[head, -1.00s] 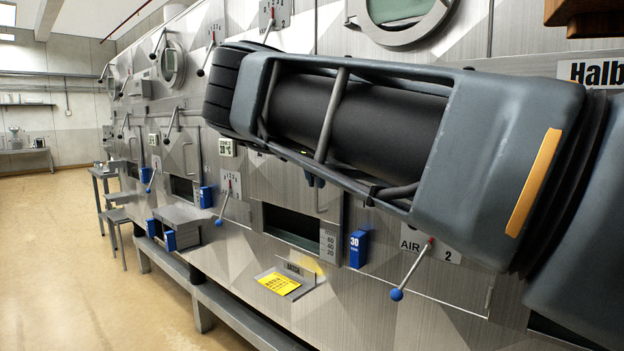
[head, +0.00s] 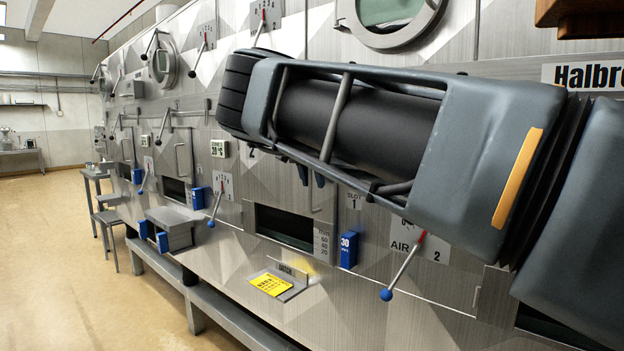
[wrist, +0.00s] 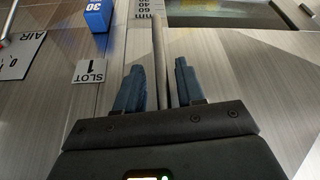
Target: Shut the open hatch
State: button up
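The open hatch shows as a dark slot (head: 285,227) in the metal dryer wall, with a plain metal panel (head: 290,190) above it, partly behind my arm. The slot also shows at the top of the wrist view (wrist: 220,8), which looks upside down. A thin upright bar handle (wrist: 158,50) stands out from the panel. My gripper (wrist: 156,75) is open, with its two blue fingers on either side of the bar and gaps visible on both sides. In the head view the fingertips (head: 311,177) show just below my arm, by the panel.
A blue box marked 30 (head: 348,250) and a mm scale (head: 322,243) sit right of the slot. Levers with blue knobs (head: 386,294) stick out on both sides. A yellow note (head: 270,284) lies on a small ledge below. Floor at left (head: 50,260) is clear.

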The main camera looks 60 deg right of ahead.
jog(key=shift+a, duration=0.1)
jog(key=b+v, duration=0.1)
jog(key=v, duration=0.6)
jog(key=shift+r, duration=0.4)
jog(key=shift+a, duration=0.1)
